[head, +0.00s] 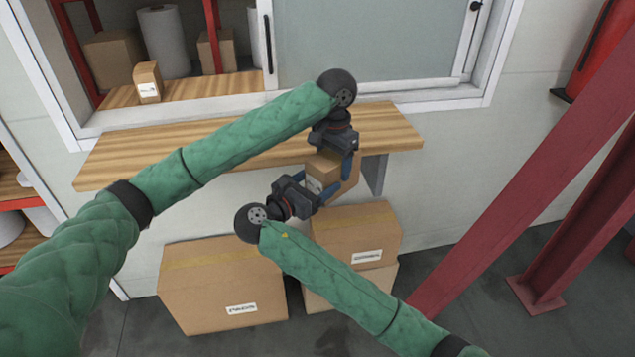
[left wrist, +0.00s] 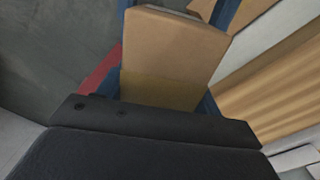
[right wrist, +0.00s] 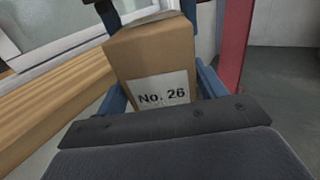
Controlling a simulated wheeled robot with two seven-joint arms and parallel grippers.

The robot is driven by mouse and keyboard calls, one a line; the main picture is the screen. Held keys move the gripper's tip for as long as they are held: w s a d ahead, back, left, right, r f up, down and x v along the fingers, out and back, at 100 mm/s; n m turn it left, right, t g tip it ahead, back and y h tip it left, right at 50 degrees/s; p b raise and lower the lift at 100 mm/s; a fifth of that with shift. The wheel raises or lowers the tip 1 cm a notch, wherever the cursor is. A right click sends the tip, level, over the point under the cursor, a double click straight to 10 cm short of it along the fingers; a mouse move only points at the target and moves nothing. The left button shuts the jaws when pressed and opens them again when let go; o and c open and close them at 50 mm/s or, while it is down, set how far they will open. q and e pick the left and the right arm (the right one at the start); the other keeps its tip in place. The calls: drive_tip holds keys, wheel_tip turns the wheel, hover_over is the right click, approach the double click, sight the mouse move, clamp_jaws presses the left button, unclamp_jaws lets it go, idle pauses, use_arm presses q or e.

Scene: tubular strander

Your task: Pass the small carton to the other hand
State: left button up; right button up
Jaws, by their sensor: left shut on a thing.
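The small carton (head: 321,174) is a brown box held in the air just in front of the wooden counter. My left gripper (head: 334,160) is shut on it from above; the left wrist view shows the carton (left wrist: 172,48) between its blue fingers. My right gripper (head: 318,183) is at the carton from below left. In the right wrist view the carton (right wrist: 157,65) shows a white "No. 26" label facing the palm, with blue fingers on both sides. These fingers look spread around it; whether they touch it is hard to tell.
The wooden counter (head: 110,165) runs under a window hatch. Another small carton (head: 147,83) stands on the inner shelf. Large cartons (head: 222,285) (head: 355,235) stand on the floor below. A red slanted beam (head: 530,160) stands at the right.

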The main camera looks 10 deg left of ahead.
drive_tip(key=c, duration=0.7)
use_arm(q)
drive_tip(key=o, duration=1.4)
use_arm(e)
drive_tip(key=shift+c, duration=0.6)
use_arm(q)
drive_tip(key=shift+r, duration=0.1)
